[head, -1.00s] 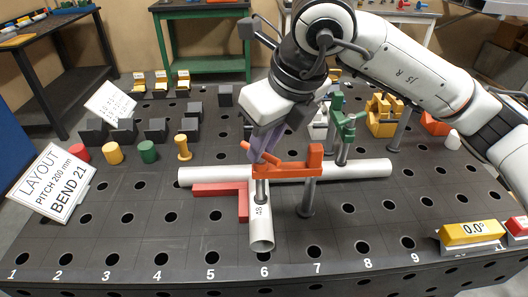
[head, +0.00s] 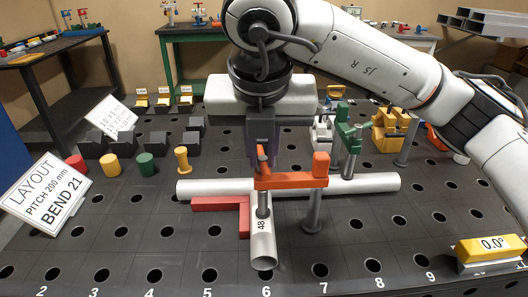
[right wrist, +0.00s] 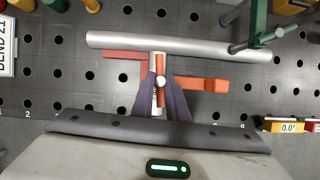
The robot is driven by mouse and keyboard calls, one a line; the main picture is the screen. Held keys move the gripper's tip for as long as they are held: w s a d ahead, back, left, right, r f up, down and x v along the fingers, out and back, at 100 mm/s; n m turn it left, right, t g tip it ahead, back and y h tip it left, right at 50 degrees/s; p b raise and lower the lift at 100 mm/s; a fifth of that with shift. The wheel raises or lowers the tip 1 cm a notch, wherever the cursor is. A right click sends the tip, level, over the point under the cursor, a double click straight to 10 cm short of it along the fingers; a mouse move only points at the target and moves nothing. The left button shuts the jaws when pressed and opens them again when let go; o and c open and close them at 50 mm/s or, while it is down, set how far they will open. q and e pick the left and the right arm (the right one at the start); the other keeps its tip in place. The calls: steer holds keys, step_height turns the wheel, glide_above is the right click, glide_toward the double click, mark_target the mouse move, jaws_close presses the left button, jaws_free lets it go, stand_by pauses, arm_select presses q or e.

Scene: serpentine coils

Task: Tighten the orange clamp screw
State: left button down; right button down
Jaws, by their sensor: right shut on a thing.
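The orange clamp (head: 291,181) stands on a grey post (head: 312,210) and reaches left over the pipe joint. Its screw (head: 264,205) points down onto the short pipe (head: 262,245), which is marked 48. The orange screw handle (right wrist: 160,67) lies between my right gripper's dark fingers in the wrist view. My right gripper (head: 262,156) comes down from above and is shut on this handle, which looks nearly end-on in the head view. Whether the screw tip presses the pipe is hard to tell. My left gripper is out of view.
A long pipe (head: 370,184) lies crosswise, with a red square (head: 220,203) in the corner left of the short pipe. A green clamp (head: 347,135) and yellow clamp (head: 390,128) stand behind right. A yellow level (head: 488,247) reads 0.0° at front right. The front left is mostly clear.

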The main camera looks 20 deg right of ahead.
steer(key=shift+a, duration=0.2)
stand_by(0.4)
steer(key=c, duration=1.5)
jaws_free()
steer(key=shift+a, duration=0.1)
steer(key=shift+c, duration=0.2)
steer(key=shift+o, duration=1.2)
steer(key=v, duration=1)
steer(key=shift+p, duration=0.35)
steer(key=shift+r, duration=0.15)
